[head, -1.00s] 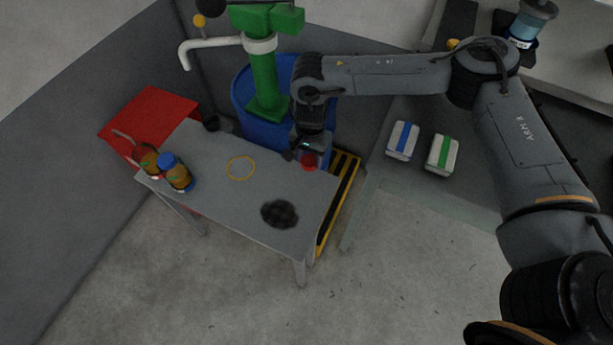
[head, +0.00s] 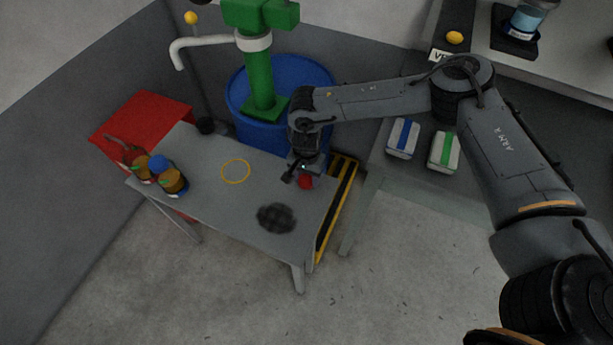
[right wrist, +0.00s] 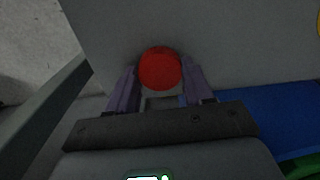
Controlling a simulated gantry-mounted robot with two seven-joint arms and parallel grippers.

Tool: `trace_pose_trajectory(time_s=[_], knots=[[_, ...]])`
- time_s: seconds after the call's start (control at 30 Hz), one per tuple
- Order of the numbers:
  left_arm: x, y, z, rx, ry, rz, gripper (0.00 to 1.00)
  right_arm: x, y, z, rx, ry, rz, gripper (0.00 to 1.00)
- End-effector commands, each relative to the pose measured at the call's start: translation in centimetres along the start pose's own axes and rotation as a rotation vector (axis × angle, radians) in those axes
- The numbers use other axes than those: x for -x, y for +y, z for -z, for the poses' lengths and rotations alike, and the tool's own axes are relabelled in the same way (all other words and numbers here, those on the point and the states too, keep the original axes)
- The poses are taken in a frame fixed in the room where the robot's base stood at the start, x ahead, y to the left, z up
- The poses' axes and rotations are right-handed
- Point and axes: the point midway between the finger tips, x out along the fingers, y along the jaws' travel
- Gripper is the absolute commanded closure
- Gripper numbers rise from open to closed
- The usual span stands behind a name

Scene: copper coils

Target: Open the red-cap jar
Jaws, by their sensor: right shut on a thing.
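The red cap (head: 305,182) shows just below my right gripper (head: 297,175), near the right edge of the grey table (head: 225,205). In the right wrist view the round red cap (right wrist: 160,68) sits between the two fingertips of my right gripper (right wrist: 160,88), which is shut on it. I see the cap from its face; the jar body under it is hidden, so I cannot tell whether cap and jar are joined. My left gripper is out of view.
Amber jars (head: 172,181), one with a blue cap (head: 158,162), stand at the table's left end. A yellow ring (head: 236,160) and a dark round patch (head: 277,218) lie on the table. A blue barrel (head: 238,92) with a green pump (head: 258,75) stands behind.

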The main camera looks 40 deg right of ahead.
Motion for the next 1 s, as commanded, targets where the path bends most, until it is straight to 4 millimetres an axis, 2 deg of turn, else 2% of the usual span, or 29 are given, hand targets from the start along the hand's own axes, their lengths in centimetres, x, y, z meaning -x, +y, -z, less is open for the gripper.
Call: trace_pose_trajectory(time_s=[0.23, 0.27, 0.4, 0.77, 0.87, 1.0], knots=[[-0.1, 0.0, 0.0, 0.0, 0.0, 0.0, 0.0, -0.4, 0.0, 0.0, 0.0, -0.001, -0.001, 0.85], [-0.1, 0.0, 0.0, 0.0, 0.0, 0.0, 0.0, -0.3, 0.0, 0.0, 0.0, 0.0, 0.0, 0.44], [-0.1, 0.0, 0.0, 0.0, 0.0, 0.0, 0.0, -0.3, 0.0, 0.0, 0.0, 0.0, 0.0, 0.23], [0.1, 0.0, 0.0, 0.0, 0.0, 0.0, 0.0, 0.1, 0.0, 0.0, 0.001, 0.0, 0.001, 0.23], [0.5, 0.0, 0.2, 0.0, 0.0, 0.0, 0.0, 1.0, -0.1, 0.0, 0.001, 0.0, 0.002, 0.23], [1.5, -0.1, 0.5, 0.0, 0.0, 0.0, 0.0, 3.1, 0.0, 0.0, 0.001, 0.0, 0.001, 0.23]])
